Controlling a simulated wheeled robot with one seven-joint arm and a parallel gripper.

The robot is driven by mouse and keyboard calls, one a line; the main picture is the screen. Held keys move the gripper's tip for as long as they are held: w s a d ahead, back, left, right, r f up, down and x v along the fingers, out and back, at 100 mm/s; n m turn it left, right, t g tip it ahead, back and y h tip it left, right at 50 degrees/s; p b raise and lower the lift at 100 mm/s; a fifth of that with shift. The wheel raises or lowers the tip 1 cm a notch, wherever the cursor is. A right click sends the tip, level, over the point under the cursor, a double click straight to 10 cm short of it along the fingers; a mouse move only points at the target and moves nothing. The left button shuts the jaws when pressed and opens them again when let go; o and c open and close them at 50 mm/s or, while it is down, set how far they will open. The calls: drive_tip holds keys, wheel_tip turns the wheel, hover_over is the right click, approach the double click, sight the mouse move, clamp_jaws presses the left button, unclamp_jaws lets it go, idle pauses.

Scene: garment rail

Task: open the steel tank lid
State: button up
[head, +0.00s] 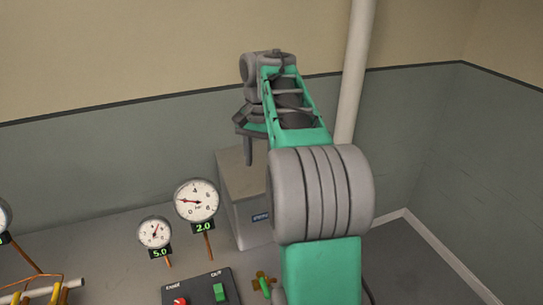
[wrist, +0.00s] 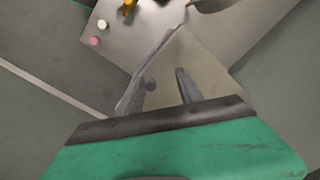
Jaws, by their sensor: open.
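The steel tank (head: 250,213) is a grey box on the bench, left of my arm in the head view. Its lid (head: 232,165) lies flat on top, and my arm hides its right part. My gripper (head: 248,158) points down over the lid. In the wrist view the lid is a tan-grey surface (wrist: 200,65) beneath the two fingers.
Two dial gauges (head: 197,201) (head: 154,233) stand left of the tank. A panel (head: 197,290) with red and green switches and a green-handled valve (head: 265,284) lie in front. A white vertical pipe (head: 357,70) runs up the wall behind my arm.

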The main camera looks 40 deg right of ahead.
drive_tip(key=shift+m, duration=0.7)
drive_tip(key=d, duration=0.2)
drive_tip(key=d+r, duration=0.1)
drive_tip(key=d, duration=0.1)
drive_tip(key=shift+w+d, duration=0.15)
drive_tip(key=shift+d, duration=0.1)
wheel_tip(320, 180, down, 7)
drive_tip(key=b, duration=0.6)
drive_tip(key=shift+f+b, duration=0.2)
drive_tip(key=shift+b, duration=0.15)
drive_tip(key=shift+c, duration=0.5)
clamp_jaws()
